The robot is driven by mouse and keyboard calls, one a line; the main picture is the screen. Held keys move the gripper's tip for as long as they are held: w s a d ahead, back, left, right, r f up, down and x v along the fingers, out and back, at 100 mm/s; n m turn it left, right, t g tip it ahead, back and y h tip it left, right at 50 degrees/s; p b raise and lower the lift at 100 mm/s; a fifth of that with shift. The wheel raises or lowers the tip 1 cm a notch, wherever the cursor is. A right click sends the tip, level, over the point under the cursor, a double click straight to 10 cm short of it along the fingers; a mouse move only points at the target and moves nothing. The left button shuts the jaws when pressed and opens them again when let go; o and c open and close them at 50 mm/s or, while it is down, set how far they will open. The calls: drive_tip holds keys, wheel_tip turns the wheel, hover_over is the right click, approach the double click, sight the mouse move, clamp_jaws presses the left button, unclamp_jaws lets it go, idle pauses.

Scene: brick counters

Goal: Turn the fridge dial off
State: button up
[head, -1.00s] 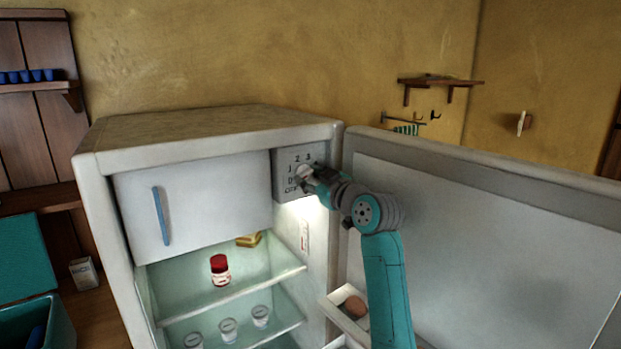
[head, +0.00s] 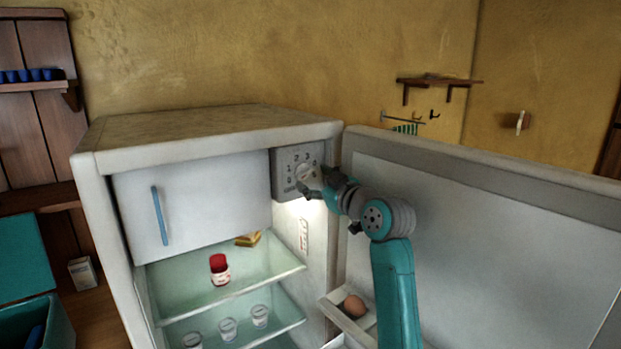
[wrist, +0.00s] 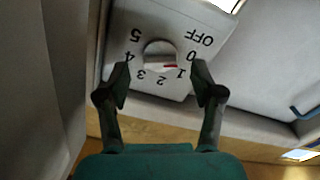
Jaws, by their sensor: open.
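The fridge dial (head: 303,172) is a pale round knob on a grey panel (head: 284,158) at the fridge's upper right. In the wrist view the dial (wrist: 160,50) sits among the numbers 0 to 5 and OFF. Its red mark points near 1. My gripper (wrist: 161,74) is open, with one fingertip on each side of the dial's near edge. I cannot tell whether they touch it. In the head view my gripper (head: 308,187) is just in front of the panel and hides its lower right part.
The fridge door (head: 480,230) stands open on the right, close to my arm. Below the panel are glass shelves with a red-capped jar (head: 220,268), a yellow block (head: 248,239) and several glasses. A freezer door (head: 200,200) with a blue handle is left of the panel.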

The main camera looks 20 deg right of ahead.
drive_tip(key=v, duration=0.9)
drive_tip(key=shift+s, duration=0.15)
